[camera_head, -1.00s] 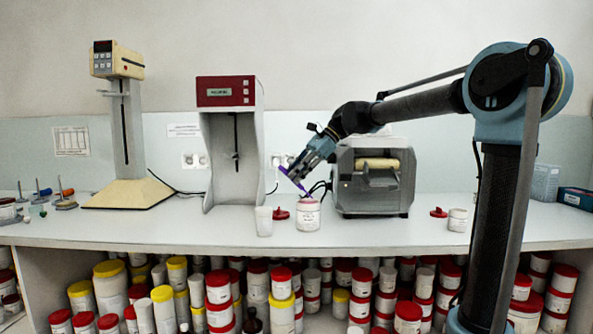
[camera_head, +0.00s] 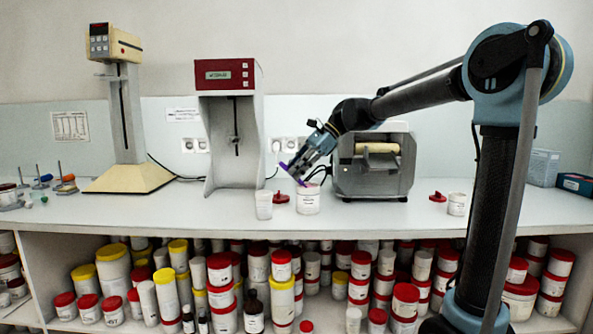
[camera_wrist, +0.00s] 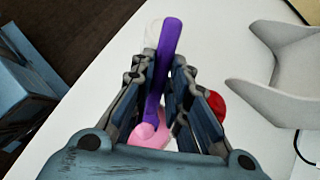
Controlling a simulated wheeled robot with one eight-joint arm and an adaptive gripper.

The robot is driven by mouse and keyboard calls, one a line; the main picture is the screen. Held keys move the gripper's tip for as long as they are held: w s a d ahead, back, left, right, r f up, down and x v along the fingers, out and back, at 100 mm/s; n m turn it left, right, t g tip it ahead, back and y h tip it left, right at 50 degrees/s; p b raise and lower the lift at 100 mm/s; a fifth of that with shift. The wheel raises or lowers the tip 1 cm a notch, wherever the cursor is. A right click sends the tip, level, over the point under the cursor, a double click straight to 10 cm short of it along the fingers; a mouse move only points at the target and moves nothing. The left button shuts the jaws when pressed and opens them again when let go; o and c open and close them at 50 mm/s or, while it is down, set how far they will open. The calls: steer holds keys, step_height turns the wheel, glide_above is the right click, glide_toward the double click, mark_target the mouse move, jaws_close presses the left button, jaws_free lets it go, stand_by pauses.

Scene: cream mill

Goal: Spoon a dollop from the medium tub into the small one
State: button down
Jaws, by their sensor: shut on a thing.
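My gripper (camera_head: 301,171) is shut on a purple spoon (camera_wrist: 164,62), whose shaft runs between the fingers in the wrist view. The spoon (camera_head: 287,170) slants down to the right in the head view, its low end at the mouth of the medium tub (camera_head: 308,201), a white labelled tub. In the wrist view a pink lump (camera_wrist: 149,134) shows at the spoon's low end, over more pink; I cannot tell how much is on the spoon. A smaller white tub (camera_head: 457,205), which looks like the small one, stands open to the right.
A pale cup (camera_head: 264,205) stands just left of the medium tub. Red lids lie beside the medium tub (camera_head: 281,198) and the smaller tub (camera_head: 438,197). A grey roller machine (camera_head: 372,180) stands behind, between the tubs.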

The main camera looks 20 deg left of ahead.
steer(key=shift+r, duration=3.05)
